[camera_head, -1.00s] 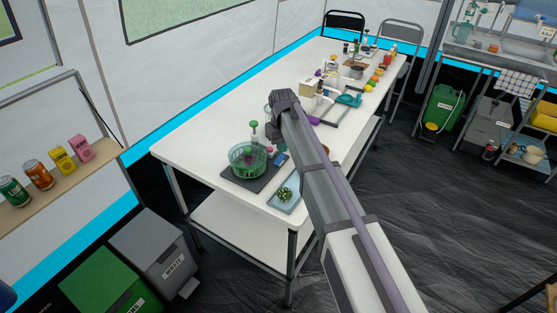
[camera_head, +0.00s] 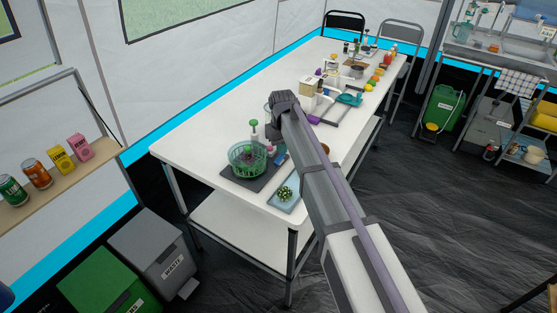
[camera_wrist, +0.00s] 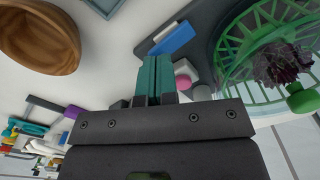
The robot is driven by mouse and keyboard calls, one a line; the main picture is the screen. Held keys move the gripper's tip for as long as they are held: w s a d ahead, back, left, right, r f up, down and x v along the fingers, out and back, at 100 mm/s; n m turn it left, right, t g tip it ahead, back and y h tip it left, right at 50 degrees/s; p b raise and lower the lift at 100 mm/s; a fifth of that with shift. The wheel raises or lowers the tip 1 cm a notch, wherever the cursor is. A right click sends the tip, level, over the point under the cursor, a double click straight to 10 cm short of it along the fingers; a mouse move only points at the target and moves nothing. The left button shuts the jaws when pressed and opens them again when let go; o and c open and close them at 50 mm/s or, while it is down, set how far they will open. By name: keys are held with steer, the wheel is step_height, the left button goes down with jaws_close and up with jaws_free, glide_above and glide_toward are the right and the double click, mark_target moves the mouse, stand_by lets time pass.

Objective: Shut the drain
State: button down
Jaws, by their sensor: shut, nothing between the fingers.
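A green wire-like basket (camera_head: 247,157) stands on a dark board (camera_head: 240,176) at the near end of the white table. Dark purple leaves (camera_wrist: 283,63) show inside the basket (camera_wrist: 232,45) in the wrist view, with a green knob (camera_wrist: 303,98) at its side. A pink round piece (camera_wrist: 184,82) and a blue-and-white block (camera_wrist: 171,39) lie near the basket. My gripper (camera_wrist: 155,62) has its teal fingers together, empty, beside the pink piece; contact cannot be told. In the head view my arm hides the fingertips. I cannot make out which part is the drain.
A wooden bowl (camera_wrist: 40,35) is at the upper left in the wrist view. A blue tray (camera_head: 284,200) with a green plant-like item is at the table's near edge. Bottles and small items crowd the table's far part. Its left side is clear. A sink (camera_head: 487,52) stands far right.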

steer(key=shift+f+b, duration=0.75)
steer(key=shift+f, duration=0.05)
steer(key=shift+r, duration=0.1)
step_height(320, 180, up, 7)
steer(key=p, duration=0.7)
steer(key=shift+s, duration=0.1)
steer(key=s+d+r+m+p, duration=0.1)
steer(key=s+d+m, duration=0.2)
steer(key=s+d, duration=0.7)
steer(key=s+d+r+m+p, duration=0.1)
steer(key=s+d+m, duration=0.2)
steer(key=s+d, duration=0.6)
steer(key=s, duration=0.9)
steer(key=shift+d+r, duration=0.15)
steer(key=shift+d, duration=0.2)
